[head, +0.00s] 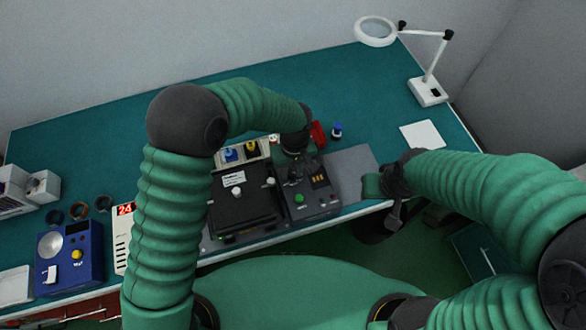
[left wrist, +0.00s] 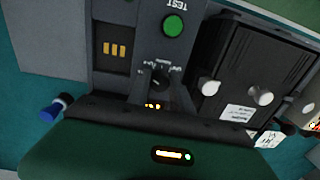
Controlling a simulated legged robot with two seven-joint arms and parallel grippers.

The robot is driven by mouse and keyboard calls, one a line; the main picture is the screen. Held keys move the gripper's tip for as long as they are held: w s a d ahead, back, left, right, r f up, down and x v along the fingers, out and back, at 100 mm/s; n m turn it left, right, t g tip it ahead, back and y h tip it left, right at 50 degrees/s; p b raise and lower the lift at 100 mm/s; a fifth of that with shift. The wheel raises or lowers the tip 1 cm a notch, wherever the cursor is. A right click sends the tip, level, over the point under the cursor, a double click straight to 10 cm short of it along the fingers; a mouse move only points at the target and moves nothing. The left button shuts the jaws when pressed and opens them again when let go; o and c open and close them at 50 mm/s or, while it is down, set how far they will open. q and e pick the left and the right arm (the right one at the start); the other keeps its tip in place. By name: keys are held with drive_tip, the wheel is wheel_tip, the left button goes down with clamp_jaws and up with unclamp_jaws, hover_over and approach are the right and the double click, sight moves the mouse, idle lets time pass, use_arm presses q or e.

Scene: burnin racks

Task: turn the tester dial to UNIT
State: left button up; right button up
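The tester (head: 325,205) is a dark grey box with a green TEST button (head: 299,198) and a small amber display (head: 318,178). In the left wrist view its black dial (left wrist: 158,82) sits below the green button, with small lettering around it too blurred to read. My left gripper (left wrist: 160,76) points down at the dial, one finger on each side of it, apart by about the dial's width. Firm contact does not show. My right gripper (head: 383,190) is over the table's front edge, away from the tester.
A black lidded fixture (head: 245,205) with pale knobs stands beside the tester. A grey mat (head: 352,172) lies to its right. A blue-capped item (head: 337,130) and a red item (head: 318,133) are behind. A blue device (head: 70,258) stands at the left, a magnifier lamp (head: 428,90) at back right.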

use_arm(q)
drive_tip(key=shift+w+a, duration=0.15)
drive_tip(key=shift+a, duration=0.15)
clamp_jaws()
drive_tip(key=shift+d, duration=0.45)
drive_tip(key=shift+a+m, duration=0.2)
drive_tip(key=shift+m, duration=0.3)
drive_tip(key=shift+r+m, duration=0.1)
drive_tip(key=shift+m, duration=1.8)
drive_tip(key=m+p, duration=0.1)
drive_tip(key=m, duration=0.4)
drive_tip(key=shift+m+t, duration=0.3)
drive_tip(key=m+p, duration=0.1)
drive_tip(key=m, duration=0.4)
drive_tip(key=shift+r+p, duration=0.1)
drive_tip(key=shift+p, duration=0.25)
drive_tip(key=m+p, duration=0.1)
drive_tip(key=m, duration=0.4)
drive_tip(key=shift+h, duration=0.3)
use_arm(e)
drive_tip(key=r, duration=0.4)
drive_tip(key=shift+a, duration=0.3)
use_arm(q)
drive_tip(key=shift+m, duration=0.3)
use_arm(e)
drive_tip(key=shift+r, duration=0.1)
